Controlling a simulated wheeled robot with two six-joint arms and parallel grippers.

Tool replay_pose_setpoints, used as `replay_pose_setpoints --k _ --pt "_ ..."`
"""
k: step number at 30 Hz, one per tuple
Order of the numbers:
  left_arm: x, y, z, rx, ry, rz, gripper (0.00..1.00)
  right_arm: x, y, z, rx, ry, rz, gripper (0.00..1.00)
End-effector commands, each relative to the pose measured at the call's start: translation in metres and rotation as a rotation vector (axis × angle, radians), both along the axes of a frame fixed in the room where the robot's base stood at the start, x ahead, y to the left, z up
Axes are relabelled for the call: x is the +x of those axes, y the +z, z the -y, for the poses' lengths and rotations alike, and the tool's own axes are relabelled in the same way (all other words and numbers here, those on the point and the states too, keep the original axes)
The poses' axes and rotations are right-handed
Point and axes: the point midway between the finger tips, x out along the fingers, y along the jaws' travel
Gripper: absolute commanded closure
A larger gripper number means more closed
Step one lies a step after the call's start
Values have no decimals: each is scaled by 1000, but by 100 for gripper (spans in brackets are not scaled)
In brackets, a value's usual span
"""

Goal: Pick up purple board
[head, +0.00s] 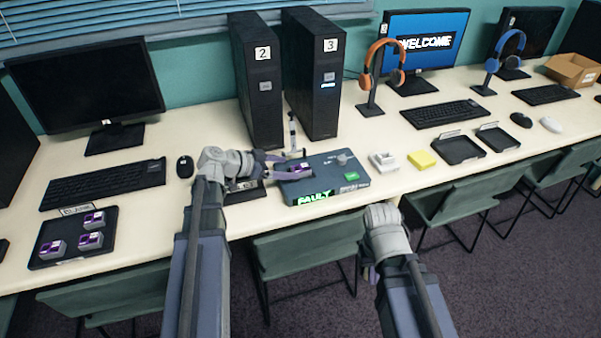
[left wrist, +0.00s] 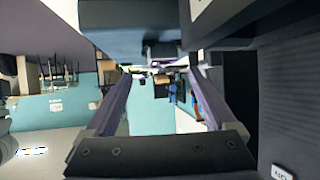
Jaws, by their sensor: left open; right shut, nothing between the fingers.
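A purple board (head: 297,170) sits on the blue-grey tester box (head: 335,172), whose front shows a green FAULT display. My left gripper (head: 283,163) is open at the left side of the tester, with its fingers close to this board; I cannot tell whether they touch it. In the left wrist view, the two fingers (left wrist: 160,72) are apart, and the board cannot be made out clearly. Three more purple boards (head: 94,220) lie on a dark tray (head: 45,262) at the left. My right gripper (head: 371,273) is shut and empty in front of the table edge, partly hidden by its wrist.
Two black computer towers (head: 262,90) (head: 318,105) stand behind the tester. A white piece (head: 383,160) and a yellow block (head: 422,159) lie right of it. Two dark trays (head: 458,150) (head: 497,139) are farther right. Green chairs (head: 300,250) stand along the table front.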

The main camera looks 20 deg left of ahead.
Motion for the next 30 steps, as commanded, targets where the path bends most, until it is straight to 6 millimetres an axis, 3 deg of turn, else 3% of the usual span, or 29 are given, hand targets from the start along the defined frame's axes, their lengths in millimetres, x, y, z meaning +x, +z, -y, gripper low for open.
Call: replay_pose_setpoints --k 12,19,30 --pt "33 -25 29 -1 -2 -1 10 0 -25 0 0 0 0 100" --pt "33 -24 30 -1 0 -1 10 0 -24 0 0 0 0 100" --pt "33 -24 30 -1 0 -1 52 0 -24 0 0 0 0 100"
